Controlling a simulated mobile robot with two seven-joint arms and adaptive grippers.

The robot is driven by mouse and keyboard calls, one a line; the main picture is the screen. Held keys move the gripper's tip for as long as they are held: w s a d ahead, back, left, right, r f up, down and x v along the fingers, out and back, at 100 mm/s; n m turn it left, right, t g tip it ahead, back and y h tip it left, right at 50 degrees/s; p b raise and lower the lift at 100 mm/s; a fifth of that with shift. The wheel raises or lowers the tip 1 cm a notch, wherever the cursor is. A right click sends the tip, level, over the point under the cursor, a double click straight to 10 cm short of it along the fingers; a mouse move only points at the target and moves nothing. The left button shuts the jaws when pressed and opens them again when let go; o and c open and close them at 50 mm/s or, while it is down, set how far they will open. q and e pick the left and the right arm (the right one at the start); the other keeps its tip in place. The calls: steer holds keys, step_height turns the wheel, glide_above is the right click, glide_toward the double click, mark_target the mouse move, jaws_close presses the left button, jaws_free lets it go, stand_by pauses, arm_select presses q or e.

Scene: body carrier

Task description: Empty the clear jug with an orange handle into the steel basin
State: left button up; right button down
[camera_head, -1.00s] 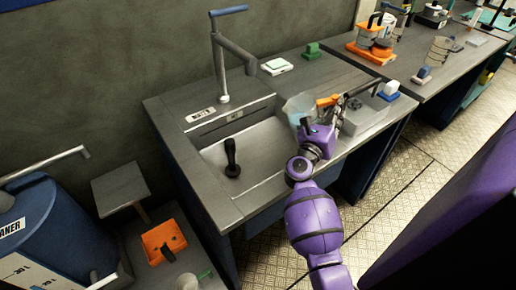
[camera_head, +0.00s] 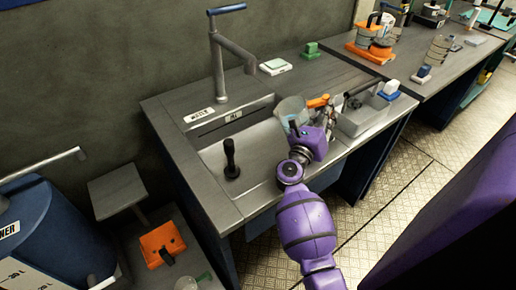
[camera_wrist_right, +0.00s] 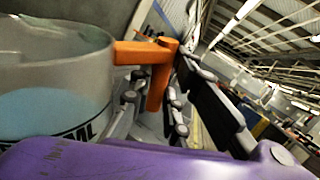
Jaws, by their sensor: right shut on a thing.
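The clear jug (camera_head: 289,112) is at the right end of the steel basin (camera_head: 262,150), near its edge, in the head view. Its orange handle (camera_head: 317,101) points right. My right gripper (camera_head: 328,113) is shut on the handle. In the wrist view the jug (camera_wrist_right: 50,75) fills the left side, with a pale bluish area and dark print on its wall. The orange handle (camera_wrist_right: 158,78) runs from it to the dark fingers. I cannot tell the jug's exact tilt or how full it is. My left gripper is not in view.
A tap (camera_head: 230,50) stands behind the basin, and a black-handled tool (camera_head: 230,160) stands upright in it. A grey tray (camera_head: 362,120) is right of my gripper. A green block (camera_head: 311,49) and a white device (camera_head: 275,67) sit at the back of the counter.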

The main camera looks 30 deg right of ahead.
mark_target(313, 105)
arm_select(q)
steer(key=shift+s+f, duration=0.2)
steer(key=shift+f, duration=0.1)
arm_select(e)
steer(key=shift+w+a+f, duration=0.1)
steer(key=shift+w+a, duration=0.15)
steer(key=shift+a, duration=0.3)
arm_select(q)
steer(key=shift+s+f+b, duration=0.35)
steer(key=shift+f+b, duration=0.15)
steer(key=shift+b, duration=0.05)
arm_select(e)
steer(key=shift+w+a+f, duration=0.15)
steer(key=shift+w+a, duration=0.1)
steer(key=shift+a, duration=0.25)
steer(key=shift+w+a+f, duration=0.15)
steer(key=shift+w+a, duration=0.05)
steer(key=shift+a, duration=0.45)
steer(key=shift+r, duration=0.1)
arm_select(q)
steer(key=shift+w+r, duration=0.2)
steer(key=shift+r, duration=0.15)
arm_select(e)
steer(key=shift+w+a+r+n+t+h, duration=0.15)
steer(key=shift+r+n+t+h, duration=0.15)
steer(key=shift+r+n, duration=0.45)
steer(key=shift+w+a+r+n+t+h, duration=0.1)
steer(key=shift+r+n+t+h, duration=0.1)
steer(key=shift+r+n+t, duration=0.4)
steer(key=shift+r, duration=0.3)
